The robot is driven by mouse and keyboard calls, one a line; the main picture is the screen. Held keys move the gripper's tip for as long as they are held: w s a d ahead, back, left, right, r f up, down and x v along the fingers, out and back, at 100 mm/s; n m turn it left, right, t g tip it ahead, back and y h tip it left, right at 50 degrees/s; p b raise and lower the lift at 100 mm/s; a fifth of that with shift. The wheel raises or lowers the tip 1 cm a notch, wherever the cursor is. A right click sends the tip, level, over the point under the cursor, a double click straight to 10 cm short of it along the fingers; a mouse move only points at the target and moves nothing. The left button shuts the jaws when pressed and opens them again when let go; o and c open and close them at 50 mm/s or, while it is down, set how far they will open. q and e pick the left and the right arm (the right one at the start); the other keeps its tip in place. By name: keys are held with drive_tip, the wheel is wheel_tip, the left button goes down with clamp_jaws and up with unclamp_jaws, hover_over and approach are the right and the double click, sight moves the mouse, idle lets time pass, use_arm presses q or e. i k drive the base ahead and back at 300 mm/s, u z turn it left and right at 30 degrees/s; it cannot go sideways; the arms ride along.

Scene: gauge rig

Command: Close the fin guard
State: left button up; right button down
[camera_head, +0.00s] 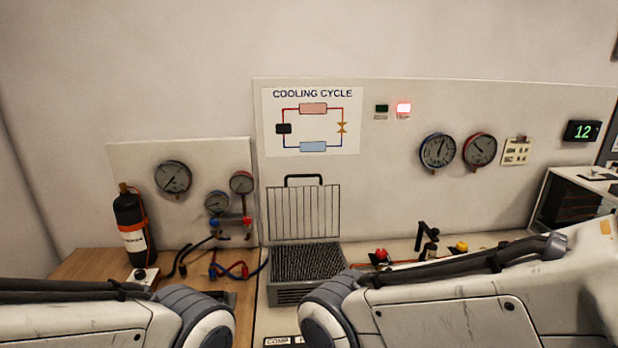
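The fin guard (303,212) is a wire grille with a dark handle (304,178) along its top. It stands upright against the wall panel, raised at the back of a grey box (298,291) whose dark finned top (307,262) is uncovered. My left arm comes in at the lower left and my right arm at the lower right, in front of the box. Neither gripper shows; both lie outside the picture or hidden behind my arm links. Nothing is seen touching the guard.
A black bottle (131,225) with an orange strap stands at the left. Gauges (437,150) and a cooling cycle chart (312,121) are on the panels. Hoses (228,268) lie left of the box. A red knob (381,255) and black valve (427,240) stand right of it.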

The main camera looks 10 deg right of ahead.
sight(319, 176)
drive_tip(key=z, duration=0.6)
drive_tip(key=i, duration=0.85)
drive_tip(key=u, duration=0.5)
